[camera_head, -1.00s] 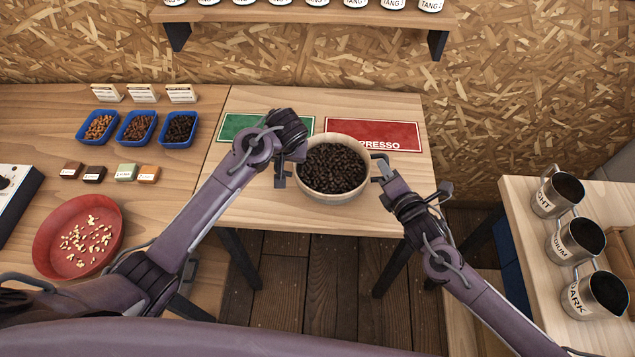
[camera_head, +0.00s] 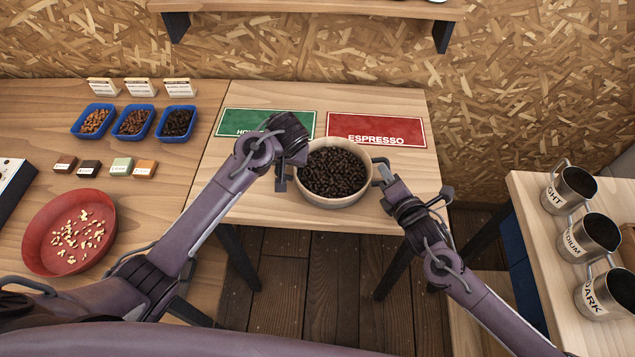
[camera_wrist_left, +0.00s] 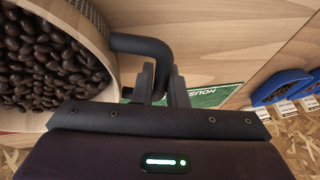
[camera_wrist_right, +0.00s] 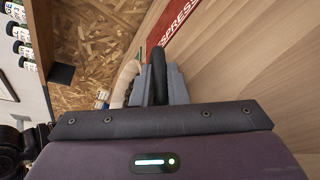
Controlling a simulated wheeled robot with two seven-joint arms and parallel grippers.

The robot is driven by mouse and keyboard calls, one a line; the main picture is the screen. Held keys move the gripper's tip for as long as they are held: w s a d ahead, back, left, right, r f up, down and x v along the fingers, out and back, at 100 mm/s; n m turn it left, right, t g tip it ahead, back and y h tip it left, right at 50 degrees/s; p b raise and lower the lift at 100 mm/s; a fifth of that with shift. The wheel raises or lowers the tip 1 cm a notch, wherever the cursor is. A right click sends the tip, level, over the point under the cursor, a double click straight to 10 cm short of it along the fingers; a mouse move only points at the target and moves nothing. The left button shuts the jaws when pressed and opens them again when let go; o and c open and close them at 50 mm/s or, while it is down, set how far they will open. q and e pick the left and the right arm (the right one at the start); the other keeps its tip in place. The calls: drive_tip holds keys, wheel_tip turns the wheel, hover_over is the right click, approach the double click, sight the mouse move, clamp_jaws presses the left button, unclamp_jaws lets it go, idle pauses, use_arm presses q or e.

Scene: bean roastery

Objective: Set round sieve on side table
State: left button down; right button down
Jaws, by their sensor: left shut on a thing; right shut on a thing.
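The round sieve (camera_head: 333,202) is a pale round-rimmed pan full of dark beans, level in the head view, over the wooden table (camera_head: 235,205) with the green and red mats. I cannot tell whether its base touches the tabletop. My left gripper (camera_head: 284,178) is shut on its left handle; the dark bent handle (camera_wrist_left: 147,46) shows between the fingers in the left wrist view. My right gripper (camera_head: 382,173) is shut on the right handle, which also shows in the right wrist view (camera_wrist_right: 158,72). The sieve's underside is hidden.
A red mat (camera_head: 400,127) and a green mat (camera_head: 240,121) lie behind the sieve. At left are a red bowl (camera_head: 36,243) and blue trays (camera_head: 160,137). Metal mugs (camera_head: 598,236) stand on another table (camera_head: 535,235) at right. Bare tabletop shows beside the sieve.

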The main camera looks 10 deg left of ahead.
use_arm(q)
drive_tip(key=shift+f, duration=0.5)
use_arm(e)
drive_tip(key=shift+f, duration=0.5)
use_arm(q)
drive_tip(key=c, duration=1.5)
unclamp_jaws()
drive_tip(key=shift+r, duration=0.1)
use_arm(e)
drive_tip(key=c, duration=1.4)
unclamp_jaws()
drive_tip(key=shift+r, duration=0.1)
drive_tip(key=shift+c, duration=0.2)
use_arm(q)
drive_tip(key=shift+o, duration=0.2)
drive_tip(key=v, duration=1.1)
drive_tip(key=shift+s+d+r, duration=0.1)
drive_tip(key=shift+s+r, duration=0.1)
drive_tip(key=shift+r, duration=0.15)
use_arm(e)
drive_tip(key=shift+s, duration=0.1)
use_arm(q)
drive_tip(key=shift+s, duration=0.1)
use_arm(e)
drive_tip(key=v, duration=1.2)
